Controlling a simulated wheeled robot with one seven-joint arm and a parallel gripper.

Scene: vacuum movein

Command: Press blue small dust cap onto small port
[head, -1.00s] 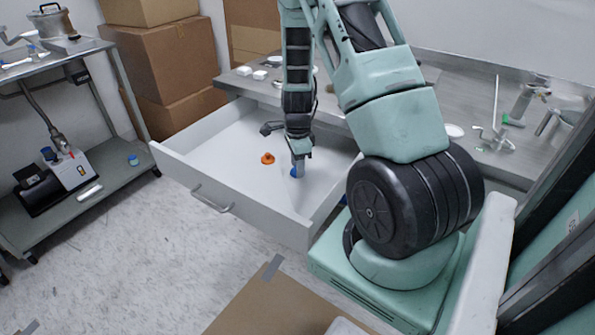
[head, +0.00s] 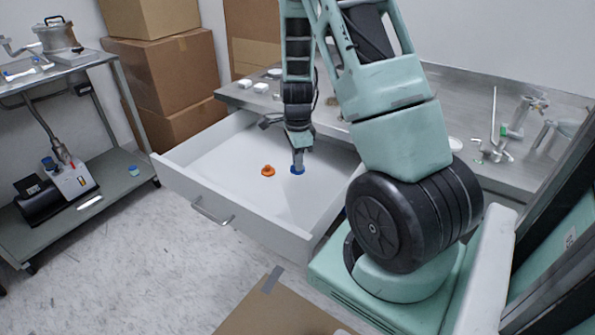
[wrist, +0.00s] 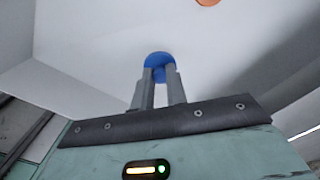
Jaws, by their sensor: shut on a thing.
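The blue small dust cap (head: 297,170) is a round blue disc with a narrower stub, seen inside the open white drawer. My gripper (head: 297,163) points down into the drawer and is shut on the cap's stub. In the wrist view the blue cap (wrist: 157,59) sits between the tips of the two grey fingers (wrist: 160,76). I cannot tell whether the cap touches the drawer floor. A pump-like device (head: 72,180) with a hose stands on the left cart's lower shelf; I cannot make out a small port on it.
An orange cap (head: 268,171) lies left of my gripper in the drawer (head: 215,165), whose walls surround both. A counter (head: 400,120) runs behind. A cart (head: 100,205) with a pot (head: 57,36) stands left. Open floor (head: 150,255) lies between cart and drawer.

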